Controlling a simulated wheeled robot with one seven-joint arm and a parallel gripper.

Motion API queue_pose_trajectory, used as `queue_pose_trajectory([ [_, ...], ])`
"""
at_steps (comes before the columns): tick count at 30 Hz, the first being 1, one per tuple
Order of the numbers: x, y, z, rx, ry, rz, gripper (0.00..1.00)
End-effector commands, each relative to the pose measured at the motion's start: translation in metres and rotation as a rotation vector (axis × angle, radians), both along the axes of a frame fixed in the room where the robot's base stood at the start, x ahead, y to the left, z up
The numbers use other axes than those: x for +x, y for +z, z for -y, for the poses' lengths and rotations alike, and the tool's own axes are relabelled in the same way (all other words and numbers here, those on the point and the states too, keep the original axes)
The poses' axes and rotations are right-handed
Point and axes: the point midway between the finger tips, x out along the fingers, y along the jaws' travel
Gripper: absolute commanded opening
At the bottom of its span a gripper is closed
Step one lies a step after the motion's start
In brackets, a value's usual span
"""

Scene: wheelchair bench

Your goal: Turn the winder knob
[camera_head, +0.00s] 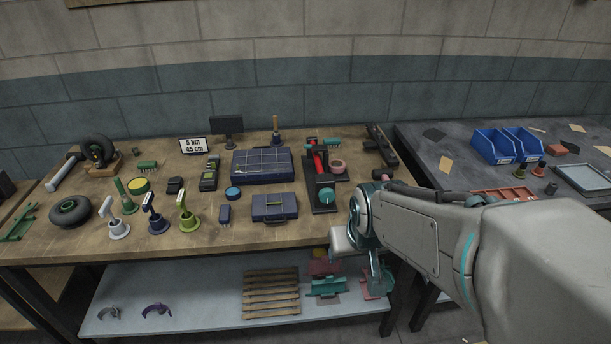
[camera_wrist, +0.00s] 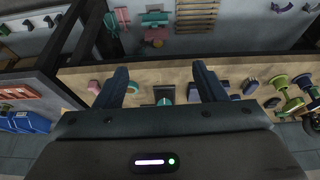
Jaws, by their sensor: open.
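The winder is a black stand on the bench with a red part on its upper end. Its round teal winder knob (camera_head: 326,194) is on the front part, facing up. In the wrist view, a teal and black piece that looks like the knob (camera_wrist: 164,94) shows beyond and between the fingers, apart from them. My gripper (camera_wrist: 161,85) is open and empty, its two dark fingers wide apart. In the head view my arm comes in from the right, its wrist close to the bench's front right edge; the fingertips cannot be made out there.
A blue case (camera_head: 274,207) lies left of the winder, with a larger gridded blue box (camera_head: 262,164) behind it. A pink tape roll (camera_head: 337,166) and dark tools are close on the right. A lower shelf (camera_head: 200,318) holds a wooden slatted rack (camera_head: 271,293). Blue bins (camera_head: 492,147) stand on the right table.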

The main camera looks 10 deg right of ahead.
Motion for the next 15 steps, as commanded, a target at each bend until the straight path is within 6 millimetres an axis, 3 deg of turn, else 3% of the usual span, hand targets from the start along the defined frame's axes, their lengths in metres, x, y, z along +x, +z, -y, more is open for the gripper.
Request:
queue_pose_trajectory([
  [6,0.076,-0.032,-0.006,-0.006,0.049,0.177,0.64],
  [15,0.148,-0.074,-0.020,0.026,0.093,0.450,0.64],
])
